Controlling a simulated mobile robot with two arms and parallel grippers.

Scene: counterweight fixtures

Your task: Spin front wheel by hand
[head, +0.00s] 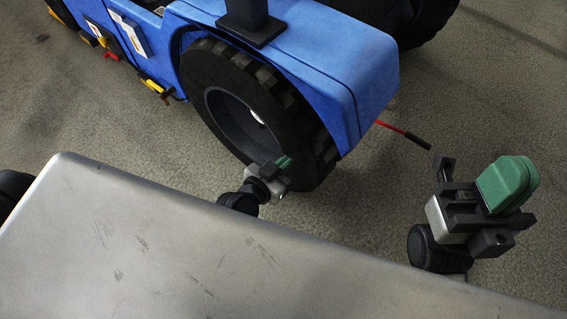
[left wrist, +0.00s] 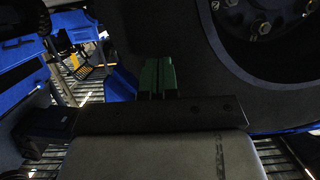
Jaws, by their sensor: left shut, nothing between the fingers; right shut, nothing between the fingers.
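The front wheel (head: 285,133) is a black treaded tyre with a dark rim under the blue body (head: 335,60) of a vehicle in the head view. My left gripper (head: 284,162) is shut and empty, with green fingertips in front of the tyre's lower part. In the left wrist view its green fingers (left wrist: 157,78) lie side by side against the dark tyre sidewall (left wrist: 200,60). The wheel hub with bolts (left wrist: 262,25) shows at upper right there. I cannot tell whether the fingers touch the tyre. My right gripper (head: 508,184) is shut and empty, off to the right of the wheel.
A red rod with a black grip (head: 403,132) sticks out from the vehicle towards my right gripper. Red and yellow levers (head: 153,86) line its left side. Another dark wheel (head: 420,18) is at the top. Concrete floor at right is open.

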